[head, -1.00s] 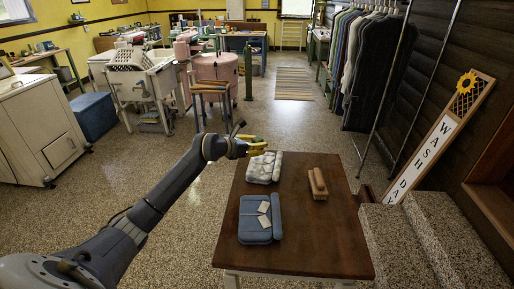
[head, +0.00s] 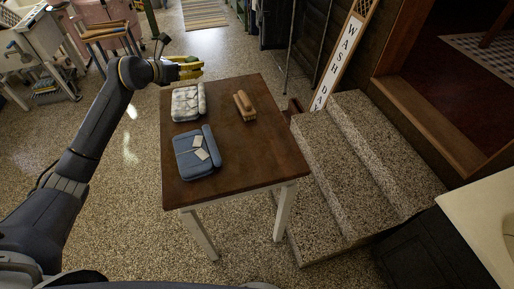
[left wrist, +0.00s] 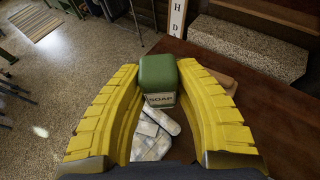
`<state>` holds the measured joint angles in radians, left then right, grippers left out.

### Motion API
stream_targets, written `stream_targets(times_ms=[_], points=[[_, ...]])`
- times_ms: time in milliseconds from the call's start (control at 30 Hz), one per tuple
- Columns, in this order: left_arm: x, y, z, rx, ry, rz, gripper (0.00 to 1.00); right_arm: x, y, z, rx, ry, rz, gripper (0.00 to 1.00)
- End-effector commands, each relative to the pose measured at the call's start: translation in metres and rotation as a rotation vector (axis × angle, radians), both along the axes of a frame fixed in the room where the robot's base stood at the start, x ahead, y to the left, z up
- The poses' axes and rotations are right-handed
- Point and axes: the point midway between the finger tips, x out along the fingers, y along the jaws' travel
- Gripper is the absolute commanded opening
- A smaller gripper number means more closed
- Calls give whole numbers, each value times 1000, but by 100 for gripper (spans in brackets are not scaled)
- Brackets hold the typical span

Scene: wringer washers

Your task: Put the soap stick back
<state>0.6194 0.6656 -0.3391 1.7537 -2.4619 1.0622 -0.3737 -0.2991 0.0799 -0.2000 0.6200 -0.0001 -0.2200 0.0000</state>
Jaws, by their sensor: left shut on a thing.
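My left gripper (head: 190,68) has yellow fingers and is over the far left corner of the wooden table (head: 250,160). In the left wrist view its fingers (left wrist: 163,98) are shut on the green soap stick (left wrist: 158,72), a block with a pale label reading SOAP. The stick is held above the level of the table. In the head view I cannot make the stick out apart from the fingers. My right gripper is in neither current view.
On the table lie a grey-white patterned folded cloth (head: 187,103), a blue folded cloth (head: 190,160) with pale tags and a brown wooden block (head: 244,106). The table's near right part is clear. Speckled steps (head: 340,180) stand right of it.

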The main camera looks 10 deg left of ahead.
Motion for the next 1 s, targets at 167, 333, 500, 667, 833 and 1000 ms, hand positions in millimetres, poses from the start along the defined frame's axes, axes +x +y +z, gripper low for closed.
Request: stream_targets(times_ms=[167,333,500,667,833,1000], points=[[-24,-77,27,1,-4,-165,0,0,0,0,0,0,0,44],[-61,-142,39,0,-2,-326,0,0,0,0,0,0,0,44],[-103,-193,42,2,-2,-472,0,-1,0,0,0,1,0,44],[-137,-222,38,0,0,-575,0,-1,0,0,0,1,0,44],[-162,-237,33,1,-1,-641,0,-1,0,0,0,1,0,44],[-172,-241,23,-1,3,-671,0,-1,0,0,0,1,0,44]])
